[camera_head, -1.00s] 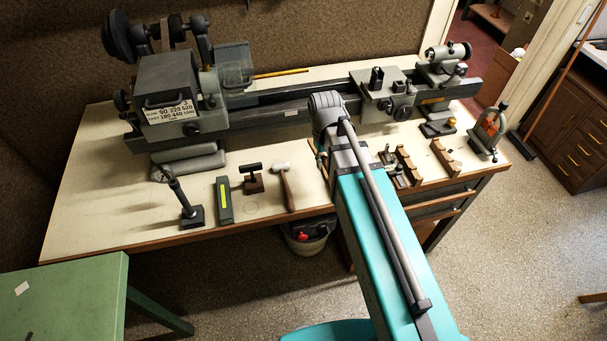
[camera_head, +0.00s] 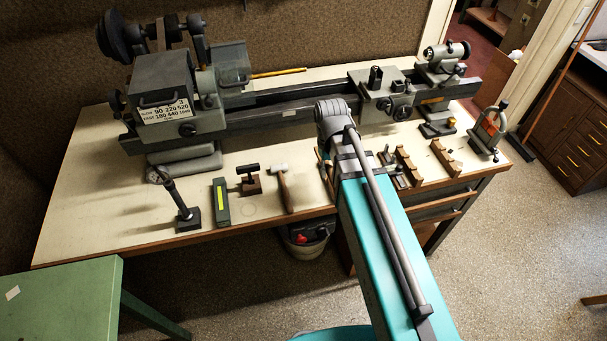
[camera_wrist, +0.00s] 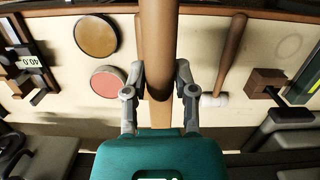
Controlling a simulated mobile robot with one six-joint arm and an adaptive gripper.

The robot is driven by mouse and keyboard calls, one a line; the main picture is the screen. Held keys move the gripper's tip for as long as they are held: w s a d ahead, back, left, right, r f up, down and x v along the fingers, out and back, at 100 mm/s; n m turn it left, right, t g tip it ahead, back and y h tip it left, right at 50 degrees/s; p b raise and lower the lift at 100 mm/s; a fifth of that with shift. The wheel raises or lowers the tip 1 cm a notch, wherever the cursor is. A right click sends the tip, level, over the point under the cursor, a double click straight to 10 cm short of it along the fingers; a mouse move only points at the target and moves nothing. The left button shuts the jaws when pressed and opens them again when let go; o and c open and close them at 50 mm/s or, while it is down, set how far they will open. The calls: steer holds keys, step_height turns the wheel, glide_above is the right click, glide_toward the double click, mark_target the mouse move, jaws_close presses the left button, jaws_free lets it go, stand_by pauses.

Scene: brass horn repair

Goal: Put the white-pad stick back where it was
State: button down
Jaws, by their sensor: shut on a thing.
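A brown wooden stick (camera_wrist: 159,40) stands in the middle of the wrist view. My gripper (camera_wrist: 159,78) is shut on it, with one finger on each side. The held stick runs out of the top of the view, and no white pad shows on the part in sight. Left of it, a tan round disc (camera_wrist: 96,36) and a pink round disc (camera_wrist: 108,82) show over the pale bench top. Part of another brown shaft shows just behind the held stick's left side. In the head view my arm hides the gripper and the held stick.
A white-headed hammer (camera_head: 283,185) lies on the bench (camera_head: 110,215), left of my arm; it also shows in the wrist view (camera_wrist: 232,55). A lathe (camera_head: 290,115) runs along the back. Notched wooden blocks (camera_head: 408,165) stand right of my arm. A green table (camera_head: 70,300) is front left.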

steer(key=b, duration=0.3)
glide_above(305, 179)
steer(key=s+d, duration=0.3)
step_height(305, 179, down, 3)
steer(key=f+b, duration=0.1)
steer(key=w+a+f+b, duration=0.2)
steer(key=f, duration=0.1)
steer(key=shift+w, duration=0.25)
steer(key=shift+w+a+f+b, duration=0.25)
steer(key=shift+f+b, duration=0.1)
steer(key=shift+b, duration=0.2)
steer(key=shift+w+a+f+b, duration=0.25)
steer(key=shift+w+f+b, duration=0.1)
steer(key=shift+f+b, duration=1.65)
steer(key=shift+f, duration=0.1)
steer(key=shift+c, duration=2.1)
jaws_free()
